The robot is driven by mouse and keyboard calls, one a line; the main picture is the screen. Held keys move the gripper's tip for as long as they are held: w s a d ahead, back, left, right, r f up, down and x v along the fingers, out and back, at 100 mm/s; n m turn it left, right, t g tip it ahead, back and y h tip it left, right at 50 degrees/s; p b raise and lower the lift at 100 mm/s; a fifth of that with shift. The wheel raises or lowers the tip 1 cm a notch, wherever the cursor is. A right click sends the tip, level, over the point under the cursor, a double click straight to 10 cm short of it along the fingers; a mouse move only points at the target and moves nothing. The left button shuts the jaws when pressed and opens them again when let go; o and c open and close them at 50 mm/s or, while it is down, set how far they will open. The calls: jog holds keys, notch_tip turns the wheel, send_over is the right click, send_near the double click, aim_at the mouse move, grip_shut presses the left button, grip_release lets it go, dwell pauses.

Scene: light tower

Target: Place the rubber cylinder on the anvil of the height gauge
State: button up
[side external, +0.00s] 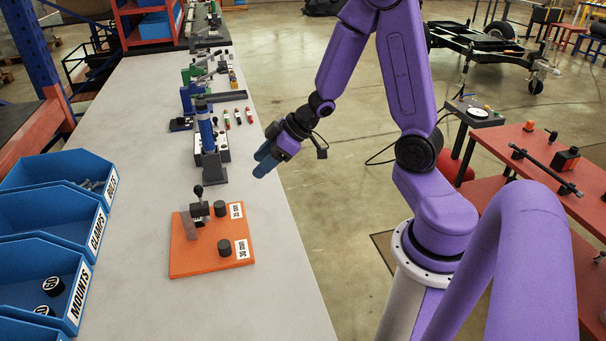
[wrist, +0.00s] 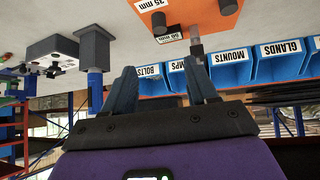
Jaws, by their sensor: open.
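Two short black cylinders, which look like rubber, stand on an orange board (side external: 180,262): one (side external: 220,208) by the far label and one (side external: 224,248) by the near label. Beside them on the board is a small device with a dark block and black knob (side external: 199,207); I cannot tell whether it is the height gauge. A blue-column device (side external: 206,135) with a dark lever stands farther along the bench. My gripper (side external: 264,163) is open and empty, right of and above the board (wrist: 162,88).
Blue bins line the left side; the mounts bin (side external: 72,312) holds black cylinders with white markings (side external: 53,286). More devices and small red and green parts (side external: 238,116) lie farther back. The grey bench (side external: 265,290) is clear around the board. A red table (side external: 540,160) stands right.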

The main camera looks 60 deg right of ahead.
jog(key=s+a+r+n+g+h, duration=0.2)
jog(key=s+a+r+h, duration=0.1)
jog(key=s+a, duration=0.5)
jog(key=shift+s+a+r+n+g, duration=0.3)
jog(key=shift+s+r, duration=0.15)
jog(key=shift+s, duration=0.65)
jog(key=shift+o, duration=0.4)
jog(key=s+r+n+g, duration=0.1)
jog(key=s+g, duration=0.1)
jog(key=s, duration=0.6)
jog(key=s+a+r+n+g+h, duration=0.1)
jog(key=s+n+g, duration=0.1)
jog(key=s, duration=0.5)
jog(key=shift+s+a+r, duration=0.15)
jog(key=shift+s+r, duration=0.15)
jog(key=shift+s, duration=0.05)
